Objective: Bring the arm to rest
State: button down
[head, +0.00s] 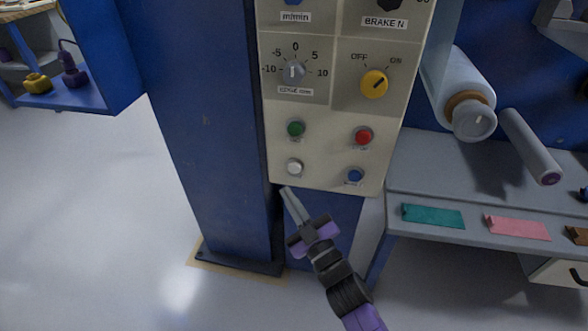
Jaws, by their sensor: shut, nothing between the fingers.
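My gripper (288,192) is shut and empty, with its two long grey fingers together. Its tips show just below the white button (294,167) at the lower left of the control panel (325,130). I cannot tell whether the tips touch anything. My black and purple arm reaches up from the bottom of the view, right of centre. The panel also carries a green button (296,129), a red button (363,136), a blue button (355,176), a grey knob (293,72) and a yellow OFF/ON knob (374,84) turned toward ON.
A blue column (205,130) stands left of the panel. A grey table (450,175) at right holds a teal piece (433,216) and a pink piece (518,228) near its front edge. Rollers (462,90) jut out above it. The floor (90,220) at left is clear.

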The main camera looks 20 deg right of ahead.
dwell(0.3)
jog(key=s+r+m+g+h, duration=0.1)
jog(key=s+m+g+h, duration=0.4)
jog(key=s, duration=3.6)
notch_tip(320, 180, up, 25)
jog(key=m+g+y+p, duration=0.1)
jog(key=m+y+p, duration=0.1)
jog(key=p, duration=2.3)
jog(key=shift+s+d, duration=0.2)
jog(key=shift+d, duration=0.05)
